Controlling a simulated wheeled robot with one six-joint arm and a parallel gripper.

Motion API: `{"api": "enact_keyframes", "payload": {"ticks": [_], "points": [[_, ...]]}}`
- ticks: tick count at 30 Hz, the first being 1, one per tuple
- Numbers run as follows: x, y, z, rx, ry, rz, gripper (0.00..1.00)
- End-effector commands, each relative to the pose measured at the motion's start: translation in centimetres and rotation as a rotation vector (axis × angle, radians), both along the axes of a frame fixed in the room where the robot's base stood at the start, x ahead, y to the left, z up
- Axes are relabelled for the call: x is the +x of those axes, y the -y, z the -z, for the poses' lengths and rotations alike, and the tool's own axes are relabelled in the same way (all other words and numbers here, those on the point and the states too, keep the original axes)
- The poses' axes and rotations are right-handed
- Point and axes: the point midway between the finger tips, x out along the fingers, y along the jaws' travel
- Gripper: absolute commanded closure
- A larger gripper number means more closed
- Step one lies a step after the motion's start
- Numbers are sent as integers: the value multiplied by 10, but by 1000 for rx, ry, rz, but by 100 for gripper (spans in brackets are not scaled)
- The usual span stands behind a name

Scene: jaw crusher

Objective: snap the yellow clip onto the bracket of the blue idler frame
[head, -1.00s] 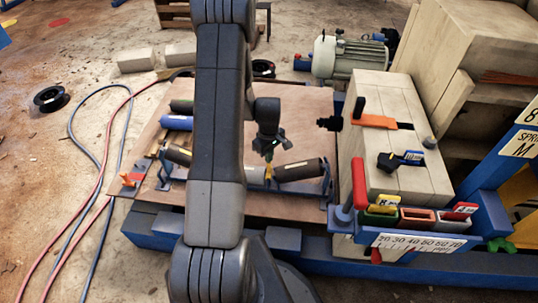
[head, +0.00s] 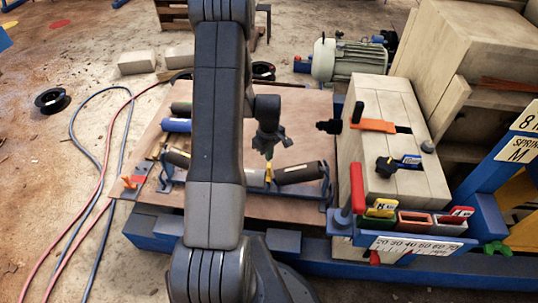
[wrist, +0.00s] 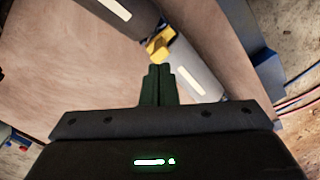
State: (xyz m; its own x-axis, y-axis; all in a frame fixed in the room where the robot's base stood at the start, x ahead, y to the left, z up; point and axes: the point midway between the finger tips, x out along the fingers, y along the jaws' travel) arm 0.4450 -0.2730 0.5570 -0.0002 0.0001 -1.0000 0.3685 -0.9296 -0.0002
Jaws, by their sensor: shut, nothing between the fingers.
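The yellow clip (head: 268,172) is on the blue idler frame (head: 327,188), between the dark roller (head: 300,173) and the grey middle roller. In the wrist view the clip (wrist: 160,45) sits at the gap between the roller ends, just beyond my fingertips. My gripper (head: 269,153) is above the clip, pointing down. In the wrist view my gripper (wrist: 160,68) has its fingers together with nothing between them, apart from the clip. The bracket beneath the clip is hidden, so I cannot tell how fully the clip is seated.
A blue roller (head: 177,125) lies on the brown board left of my arm. A beige block (head: 400,140) with an orange strap stands right of the frame. Small coloured bins (head: 416,220) stand at its front. A motor (head: 347,58) is behind. My arm hides the middle of the board.

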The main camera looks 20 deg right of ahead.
Motion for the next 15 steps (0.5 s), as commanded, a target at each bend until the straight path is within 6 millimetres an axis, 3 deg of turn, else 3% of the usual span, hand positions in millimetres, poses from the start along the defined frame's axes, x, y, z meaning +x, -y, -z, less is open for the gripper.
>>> {"api": "enact_keyframes", "payload": {"ticks": [5,15], "points": [[1,0,-21,-2,3,0,100],[1,0,-97,-3,4,0,100]]}}
